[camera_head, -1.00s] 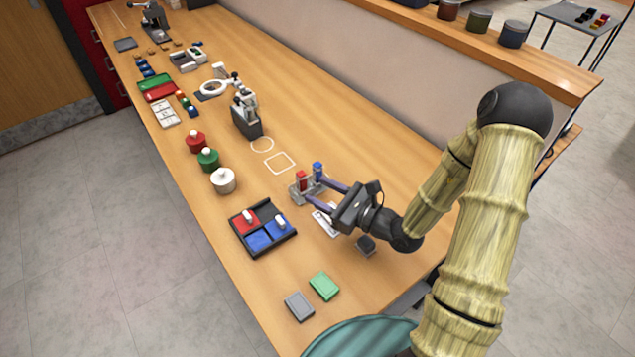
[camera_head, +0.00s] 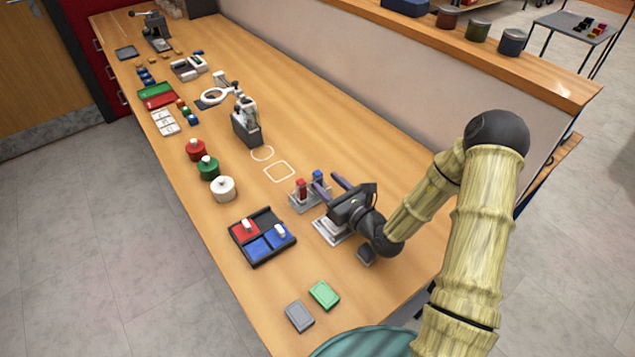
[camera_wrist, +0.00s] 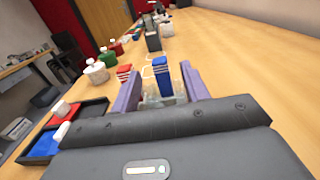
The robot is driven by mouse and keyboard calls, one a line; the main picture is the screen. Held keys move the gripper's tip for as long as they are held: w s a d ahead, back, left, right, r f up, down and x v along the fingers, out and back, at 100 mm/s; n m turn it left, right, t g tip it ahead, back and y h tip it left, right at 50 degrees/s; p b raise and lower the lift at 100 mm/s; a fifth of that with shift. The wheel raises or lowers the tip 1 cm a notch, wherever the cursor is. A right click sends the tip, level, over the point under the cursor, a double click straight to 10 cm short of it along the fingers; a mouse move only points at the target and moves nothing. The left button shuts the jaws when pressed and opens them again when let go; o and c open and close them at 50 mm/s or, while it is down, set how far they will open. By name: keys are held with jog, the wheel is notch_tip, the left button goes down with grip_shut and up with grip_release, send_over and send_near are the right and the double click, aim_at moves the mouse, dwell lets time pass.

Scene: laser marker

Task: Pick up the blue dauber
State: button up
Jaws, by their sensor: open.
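The blue dauber (camera_head: 318,176) stands upright in a clear grey holder (camera_head: 296,207), to the right of the red dauber (camera_head: 300,189). My gripper (camera_head: 330,184) is open and empty, low over the bench on the near side of the holder, with its fingers pointing at the blue dauber. In the wrist view the blue dauber (camera_wrist: 161,76) shows between the two purple fingers (camera_wrist: 160,88), apart from both. The red dauber (camera_wrist: 124,72) shows just outside the left finger. The lower part of the blue dauber is hidden by the holder and gripper.
A black tray (camera_head: 262,262) with red and blue pads lies left of my gripper. A pale block (camera_head: 325,232) lies under my gripper. Red, green and white (camera_head: 223,189) pots stand farther left. Grey and green (camera_head: 324,294) pads lie at the front. White outlines mark bare bench behind the holder.

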aim_at(320, 176)
jog(key=shift+w+a, duration=0.25)
jog(key=shift+w, duration=0.2)
jog(key=p+x, duration=0.1)
jog(key=x, duration=0.5)
dwell(0.4)
grip_shut()
jog(key=shift+r, duration=0.1)
notch_tip(320, 176, up, 10)
dwell(0.5)
dwell(0.6)
